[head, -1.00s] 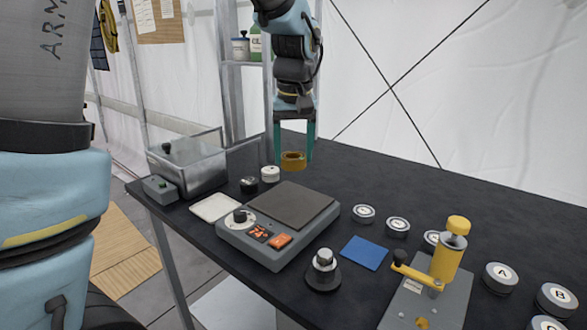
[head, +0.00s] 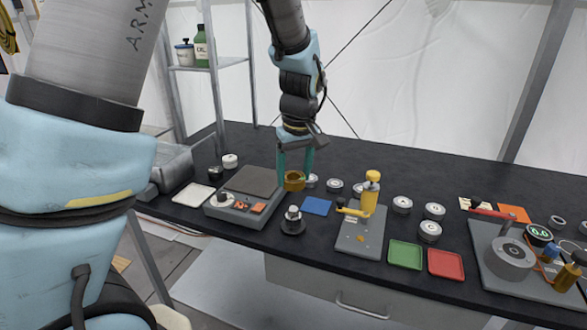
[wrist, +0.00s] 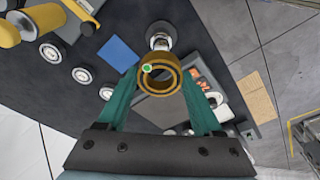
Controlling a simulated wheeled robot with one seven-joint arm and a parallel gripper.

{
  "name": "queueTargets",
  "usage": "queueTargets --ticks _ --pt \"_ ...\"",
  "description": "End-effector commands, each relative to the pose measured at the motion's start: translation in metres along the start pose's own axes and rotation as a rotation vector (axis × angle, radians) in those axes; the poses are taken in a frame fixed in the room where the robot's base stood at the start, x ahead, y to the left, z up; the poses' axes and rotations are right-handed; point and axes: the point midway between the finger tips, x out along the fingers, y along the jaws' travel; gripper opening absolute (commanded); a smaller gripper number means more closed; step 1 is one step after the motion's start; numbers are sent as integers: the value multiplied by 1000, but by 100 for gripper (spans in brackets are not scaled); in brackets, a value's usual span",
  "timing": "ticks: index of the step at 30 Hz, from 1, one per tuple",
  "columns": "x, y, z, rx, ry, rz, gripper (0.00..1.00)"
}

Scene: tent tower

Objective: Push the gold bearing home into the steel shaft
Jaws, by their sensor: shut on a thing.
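The gold bearing (head: 294,182) is a short ring held between the teal fingers of my gripper (head: 295,174). In the wrist view the gold bearing (wrist: 145,82) shows its open bore and a small green spot on its rim. A short steel post on a dark round base, which looks like the steel shaft (head: 292,214), stands upright on the table in front of the hotplate. It also shows in the wrist view (wrist: 159,42), just beyond the ring. The bearing is apart from the post, above and behind it in the head view.
The hotplate (head: 236,209) is left of the post, with a blue pad (head: 317,206) to the right. A yellow-handled press (head: 362,235) stands further right. Several round weights, green (head: 405,255) and red (head: 446,264) trays and a grey machine (head: 490,275) lie beyond.

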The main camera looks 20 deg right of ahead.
Motion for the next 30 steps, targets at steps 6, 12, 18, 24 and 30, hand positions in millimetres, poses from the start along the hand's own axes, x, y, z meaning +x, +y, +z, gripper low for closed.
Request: queueTargets --ticks 6,12,18,24,30 --pt "-1 0 0 2 0 0 5" --pt "9 0 2 2 -1 0 5" --pt "26 0 4 3 -1 -1 5" --pt "45 0 7 3 -1 -1 5" --pt "56 0 9 3 -1 0 5"
